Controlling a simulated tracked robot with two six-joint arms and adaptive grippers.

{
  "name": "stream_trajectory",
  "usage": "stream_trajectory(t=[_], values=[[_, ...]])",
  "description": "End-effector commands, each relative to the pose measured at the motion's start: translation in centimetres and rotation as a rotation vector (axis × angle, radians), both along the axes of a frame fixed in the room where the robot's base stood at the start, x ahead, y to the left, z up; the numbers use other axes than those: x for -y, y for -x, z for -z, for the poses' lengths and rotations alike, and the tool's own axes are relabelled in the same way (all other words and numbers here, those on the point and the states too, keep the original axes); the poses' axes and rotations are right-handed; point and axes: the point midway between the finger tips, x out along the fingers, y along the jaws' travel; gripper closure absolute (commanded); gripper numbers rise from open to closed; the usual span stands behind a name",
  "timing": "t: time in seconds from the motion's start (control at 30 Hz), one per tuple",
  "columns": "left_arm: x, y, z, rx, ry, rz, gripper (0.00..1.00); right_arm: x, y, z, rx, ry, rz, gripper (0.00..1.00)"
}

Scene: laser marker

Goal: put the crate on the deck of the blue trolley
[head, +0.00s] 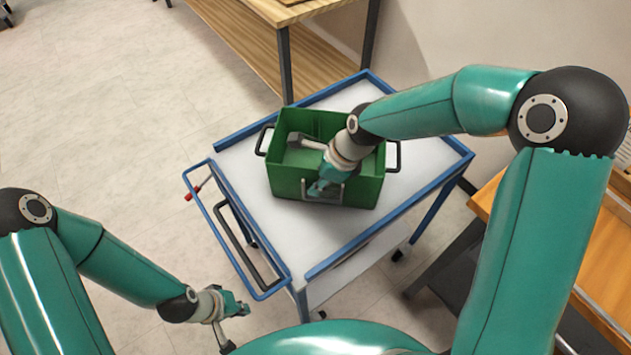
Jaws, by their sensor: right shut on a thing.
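The green crate (352,195) is open-topped with a black handle at each end. It is upright over the white deck (290,240) of the blue trolley (390,228), within the blue rim. It looks to rest on the deck, though its underside is hidden. My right gripper (319,187) reaches down over the crate and is shut on its near wall, partly hiding the wall and the inside. My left gripper (238,307) is low at the bottom, left of the trolley and away from the crate. Its fingers are too small to tell open from shut.
The trolley's blue push handle (222,238) sticks out at its left. A wooden bench (268,62) with a lower shelf stands behind the trolley. Another wooden table (600,245) is at the right edge. The pale floor (90,120) at left is clear.

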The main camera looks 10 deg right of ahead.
Motion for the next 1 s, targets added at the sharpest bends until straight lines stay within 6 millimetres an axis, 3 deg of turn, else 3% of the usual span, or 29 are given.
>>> stream_trajectory(t=[0.2,0.23,0.37,0.77,1.0], values=[[0.0,0.0,0.1,0.0,0.0,0.0,1.0,0.0,-0.1,0.1,0.003,0.0,-0.001,1.0],[0.0,0.0,0.1,0.0,0.0,0.0,1.0,0.0,0.0,0.1,-0.001,0.0,-0.001,0.78],[0.0,0.0,0.1,0.0,0.0,0.0,1.0,0.0,0.0,0.1,-0.001,0.0,-0.001,0.56],[0.0,0.0,0.0,0.0,0.0,0.0,1.0,0.0,0.0,-0.4,0.001,0.0,-0.002,0.56],[0.0,0.0,-0.1,0.0,0.0,0.0,1.0,1.2,0.5,-3.6,0.005,0.0,0.0,0.56]])
